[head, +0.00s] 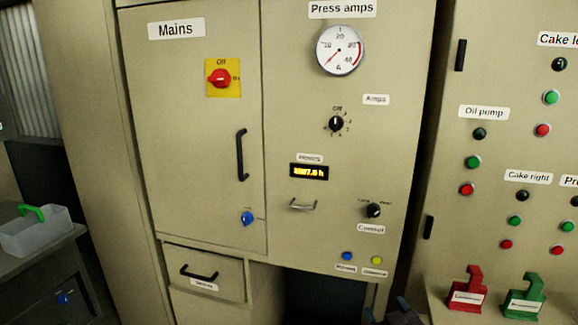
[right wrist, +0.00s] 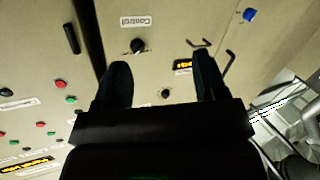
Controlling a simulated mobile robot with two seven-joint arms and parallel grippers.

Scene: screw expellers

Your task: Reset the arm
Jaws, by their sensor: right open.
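My right gripper (head: 399,314) shows only as dark tips at the bottom edge of the head view, below the Control panel. In the right wrist view its two dark fingers (right wrist: 163,72) stand wide apart with nothing between them. They point at the beige cabinet front, apart from it as far as I can tell. Behind the fingers are the black Control knob (right wrist: 138,46) and the lit hours display (right wrist: 184,65). In the head view the Control knob (head: 374,210) and the hours display (head: 309,171) sit above the gripper. My left gripper is not in view.
The Mains door (head: 190,130) carries a red switch (head: 219,78) and a black handle (head: 241,155). A drawer (head: 205,272) sits below it. Red (head: 467,290) and green (head: 523,297) holders stand at the lower right. A grey bin (head: 35,232) rests on the left bench.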

